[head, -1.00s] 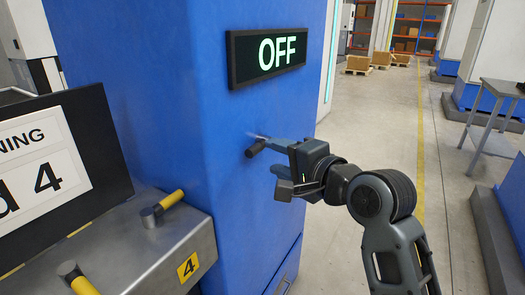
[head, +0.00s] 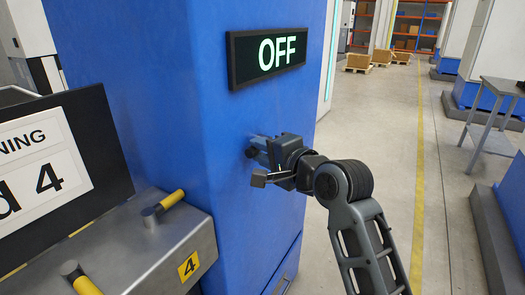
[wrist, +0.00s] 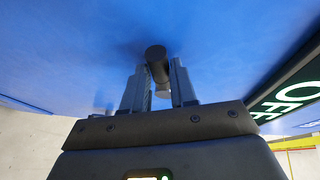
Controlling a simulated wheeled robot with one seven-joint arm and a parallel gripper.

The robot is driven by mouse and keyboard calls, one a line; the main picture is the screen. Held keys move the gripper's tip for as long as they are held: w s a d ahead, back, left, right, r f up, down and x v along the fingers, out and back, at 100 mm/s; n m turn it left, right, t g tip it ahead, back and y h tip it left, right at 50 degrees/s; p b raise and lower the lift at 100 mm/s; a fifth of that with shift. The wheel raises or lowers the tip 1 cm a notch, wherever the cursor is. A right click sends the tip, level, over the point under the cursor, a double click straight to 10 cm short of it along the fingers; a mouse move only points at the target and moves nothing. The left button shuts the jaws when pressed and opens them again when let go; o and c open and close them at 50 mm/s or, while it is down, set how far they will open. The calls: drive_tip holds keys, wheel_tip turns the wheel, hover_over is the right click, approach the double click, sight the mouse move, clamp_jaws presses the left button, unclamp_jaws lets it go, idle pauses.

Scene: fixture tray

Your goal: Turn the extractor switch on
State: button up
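The extractor switch is a short dark lever (wrist: 156,58) on the blue cabinet face; in the head view its dark end (head: 251,152) shows just left of my fingers. The display (head: 266,53) above it reads OFF. My gripper (wrist: 160,88) is open close to the cabinet, one finger on each side of the lever. The lever's end lies between the fingertips, with a narrow gap seeming to show at the sides. In the head view my gripper (head: 262,147) hides part of the switch and its mount.
The blue cabinet (head: 215,190) stands directly before my gripper. A metal ledge with yellow-handled levers (head: 165,204) and a black-framed sign (head: 95,140) stand at the left. A metal table (head: 495,105) stands at the right. The floor between is clear.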

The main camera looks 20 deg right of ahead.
clamp_jaws()
drive_tip(key=shift+f, duration=0.2)
drive_tip(key=w+d+f+n+t+y+b, duration=0.1)
drive_tip(key=d+f+n+t+y+b, duration=0.1)
drive_tip(key=n+b, duration=0.7)
drive_tip(key=w+d+f+n+t+y+b, duration=0.1)
drive_tip(key=n+b, duration=0.9)
drive_tip(key=b, duration=1.6)
wheel_tip(320, 180, down, 2)
drive_tip(key=t+y, duration=0.1)
drive_tip(key=y, duration=0.1)
drive_tip(key=shift+w+d+f+n+t+y, duration=0.15)
drive_tip(key=shift+w+d+n+t+y, duration=0.15)
drive_tip(key=shift+w+d+t+y, duration=0.1)
drive_tip(key=shift+b, duration=0.3)
